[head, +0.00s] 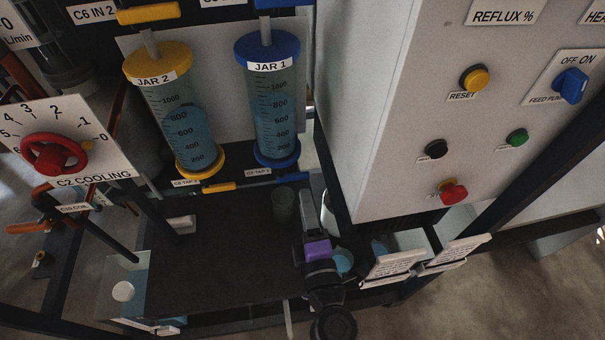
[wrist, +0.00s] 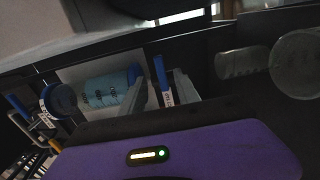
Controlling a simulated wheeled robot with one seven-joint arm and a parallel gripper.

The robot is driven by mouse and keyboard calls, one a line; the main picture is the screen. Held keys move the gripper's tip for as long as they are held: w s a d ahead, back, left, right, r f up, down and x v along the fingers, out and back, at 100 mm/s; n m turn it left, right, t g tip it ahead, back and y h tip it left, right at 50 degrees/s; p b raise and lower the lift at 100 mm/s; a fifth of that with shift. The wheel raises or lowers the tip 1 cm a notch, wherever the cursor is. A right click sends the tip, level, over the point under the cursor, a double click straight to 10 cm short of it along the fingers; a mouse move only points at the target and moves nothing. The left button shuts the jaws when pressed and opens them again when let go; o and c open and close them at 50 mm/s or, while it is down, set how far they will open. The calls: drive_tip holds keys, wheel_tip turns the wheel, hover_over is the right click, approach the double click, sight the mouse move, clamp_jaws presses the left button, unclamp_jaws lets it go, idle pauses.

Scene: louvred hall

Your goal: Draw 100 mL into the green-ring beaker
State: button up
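My gripper (head: 314,208) points up toward the taps under the jars in the head view. In the wrist view its two grey fingers (wrist: 160,96) are apart, with a blue tap handle (wrist: 159,70) and its label seen between them; contact cannot be told. That blue handle (head: 292,178) sits below JAR 1 (head: 274,105), which has blue caps and bluish liquid. A clear beaker (head: 283,204) stands just left of my gripper in the head view. Two clear vessels, one nearer (wrist: 296,64) and one farther (wrist: 238,62), show in the wrist view. No green ring is discernible.
JAR 2 (head: 181,120) with yellow caps and its yellow tap handle (head: 218,187) are to the left. A grey control cabinet (head: 385,110) stands close on the right. White labelled trays (head: 412,242) sit low right. The dark bench top (head: 215,270) has free room.

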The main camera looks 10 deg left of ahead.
sight(300, 179)
drive_tip(key=shift+x, duration=4.1)
clamp_jaws()
drive_tip(key=shift+f, duration=0.1)
